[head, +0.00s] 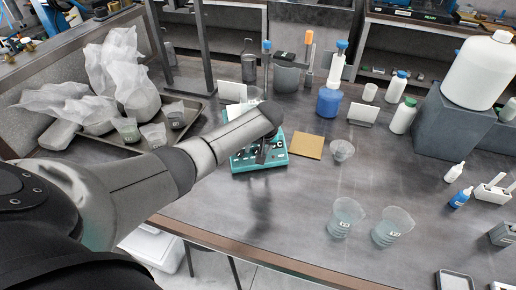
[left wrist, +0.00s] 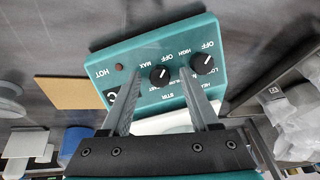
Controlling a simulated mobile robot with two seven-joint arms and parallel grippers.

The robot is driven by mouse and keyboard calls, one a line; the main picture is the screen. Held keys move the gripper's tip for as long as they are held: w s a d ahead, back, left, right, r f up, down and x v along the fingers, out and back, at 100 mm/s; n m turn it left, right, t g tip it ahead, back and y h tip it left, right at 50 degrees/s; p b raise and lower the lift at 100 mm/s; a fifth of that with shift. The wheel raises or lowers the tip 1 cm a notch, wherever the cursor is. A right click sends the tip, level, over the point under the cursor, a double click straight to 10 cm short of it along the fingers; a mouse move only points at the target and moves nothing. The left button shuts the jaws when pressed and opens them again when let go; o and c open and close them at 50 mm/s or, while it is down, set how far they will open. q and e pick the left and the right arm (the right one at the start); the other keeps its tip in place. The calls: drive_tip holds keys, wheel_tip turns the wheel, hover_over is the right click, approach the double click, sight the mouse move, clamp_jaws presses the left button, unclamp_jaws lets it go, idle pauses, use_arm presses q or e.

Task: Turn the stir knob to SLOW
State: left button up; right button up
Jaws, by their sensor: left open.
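The teal stirrer unit (head: 245,163) stands on the bench in the head view, partly covered by my left arm. Its control panel (left wrist: 150,50) fills the left wrist view, upside down. The black stir knob (left wrist: 159,76) sits between the fingertips of my left gripper (left wrist: 160,74). The fingers are open, one on each side of the knob; I cannot tell if they touch it. The knob's white mark seems to point up and right, towards OFF. My left gripper (head: 262,152) is small and dark in the head view. My right gripper is in neither view.
A second black knob (left wrist: 203,64) sits close beside the right finger. A tan square (head: 307,146) and a small clear cup (head: 342,150) lie right of the unit. Two beakers (head: 346,216) (head: 392,226) stand nearer the front edge. A tray (head: 190,112) is at left.

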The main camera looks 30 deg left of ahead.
use_arm(q)
drive_tip(key=shift+c, duration=0.4)
clamp_jaws()
drive_tip(key=shift+m, duration=0.3)
drive_tip(key=m+p, duration=0.2)
drive_tip(key=shift+d+r+m+y, duration=0.1)
drive_tip(key=shift+m+y, duration=0.2)
drive_tip(key=shift+m, duration=0.1)
drive_tip(key=m+p, duration=0.1)
drive_tip(key=m, duration=0.3)
drive_tip(key=shift+y, duration=0.3)
drive_tip(key=m+y+p, duration=0.1)
drive_tip(key=m, duration=0.4)
drive_tip(key=shift+d+m+p, duration=0.1)
drive_tip(key=shift+m+p, duration=0.2)
drive_tip(key=shift+p, duration=0.05)
drive_tip(key=m+p, duration=0.1)
drive_tip(key=m, duration=0.3)
drive_tip(key=shift+f, duration=0.2)
drive_tip(key=shift+m+t+y, duration=0.3)
